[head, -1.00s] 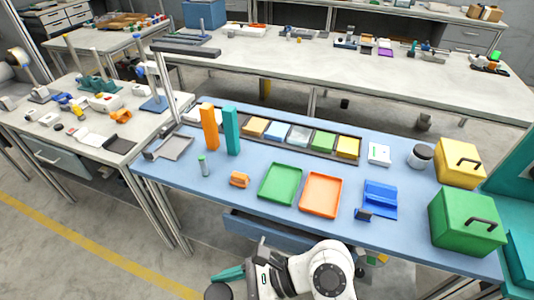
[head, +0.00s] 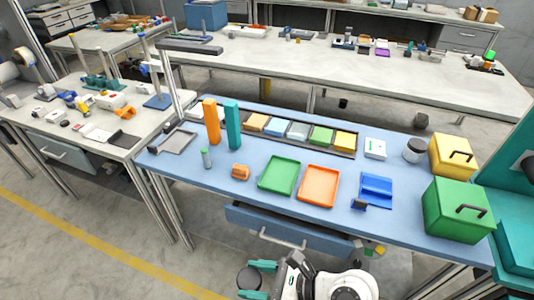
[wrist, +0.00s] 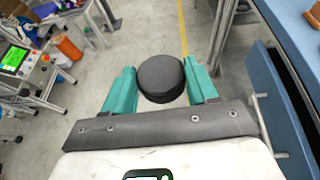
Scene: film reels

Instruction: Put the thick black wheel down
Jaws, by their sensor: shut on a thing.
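The thick black wheel (head: 249,279) is a dark round disc at the bottom of the head view, in front of the blue worktable. In the wrist view the wheel (wrist: 161,78) sits between the two teal fingers, its flat round face showing. My gripper (wrist: 160,84) is shut on it and holds it over the grey floor. In the head view my gripper (head: 247,280) is at the bottom edge, clear of the table. The underside of the wheel is hidden.
The blue worktable (head: 225,180) bears a green tray (head: 279,176), an orange tray (head: 318,186), a blue stand (head: 376,190) and a green box (head: 458,210). Its drawer (head: 290,230) faces my arm. Bare tabletop shows around the trays. Open floor lies left of my gripper.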

